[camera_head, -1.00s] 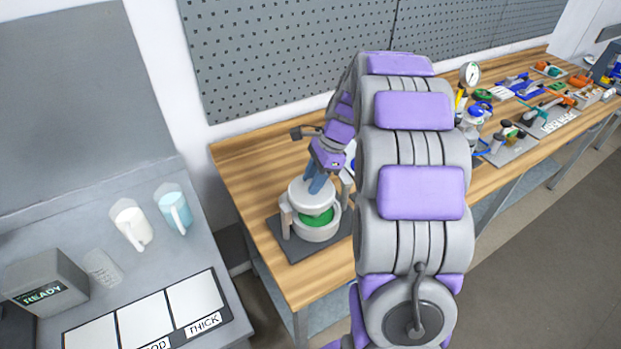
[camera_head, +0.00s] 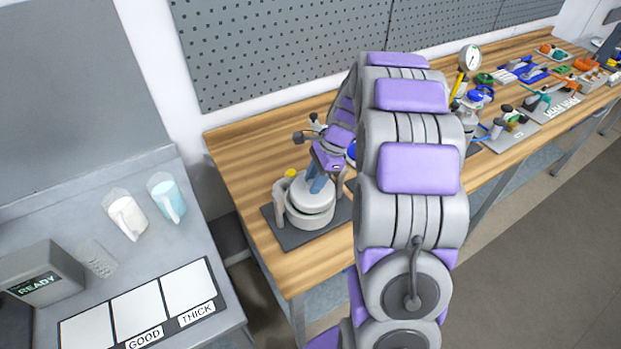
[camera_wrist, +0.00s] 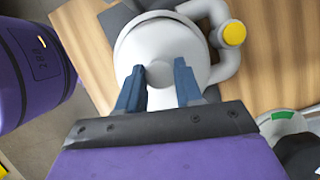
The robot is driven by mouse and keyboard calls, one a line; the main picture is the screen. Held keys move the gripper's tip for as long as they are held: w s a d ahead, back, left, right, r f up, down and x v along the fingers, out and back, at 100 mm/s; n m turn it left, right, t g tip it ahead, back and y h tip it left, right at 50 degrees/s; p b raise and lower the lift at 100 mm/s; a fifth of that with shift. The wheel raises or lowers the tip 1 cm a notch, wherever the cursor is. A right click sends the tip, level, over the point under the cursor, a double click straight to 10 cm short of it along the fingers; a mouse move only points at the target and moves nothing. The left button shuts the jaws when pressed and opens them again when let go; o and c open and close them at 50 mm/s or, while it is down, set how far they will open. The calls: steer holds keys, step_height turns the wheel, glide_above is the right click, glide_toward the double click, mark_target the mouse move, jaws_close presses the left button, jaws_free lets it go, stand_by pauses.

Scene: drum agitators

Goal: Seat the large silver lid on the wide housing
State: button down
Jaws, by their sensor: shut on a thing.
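The large silver lid (camera_head: 306,193) is a round, pale grey disc and also shows in the wrist view (camera_wrist: 165,42). It lies over the mouth of the wide housing (camera_head: 308,217), a squat grey pot on a dark base plate. The lid covers the green inside of the housing. It looks about level; I cannot tell whether its rim is flush all round. My gripper (camera_head: 318,185) comes down from above, and its blue fingers show in the wrist view (camera_wrist: 159,70). They are shut on the lid's middle, where a small knob is partly hidden between them.
A side pipe with a yellow cap (camera_wrist: 233,33) stands beside the housing. The wooden bench (camera_head: 262,150) is bare in front and to the left. Gauges and tools crowd its right part. A grey table at left holds two jugs (camera_head: 127,216) and labelled pads.

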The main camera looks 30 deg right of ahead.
steer(key=shift+d, duration=0.15)
steer(key=shift+a+r, duration=0.15)
steer(key=shift+a, duration=1.15)
steer(key=shift+d+p, duration=0.5)
steer(key=shift+d, duration=0.15)
steer(key=shift+a, duration=0.9)
steer(key=shift+d, duration=0.7)
steer(key=shift+a+p, duration=0.1)
steer(key=shift+p, duration=0.35)
steer(key=shift+d, duration=0.7)
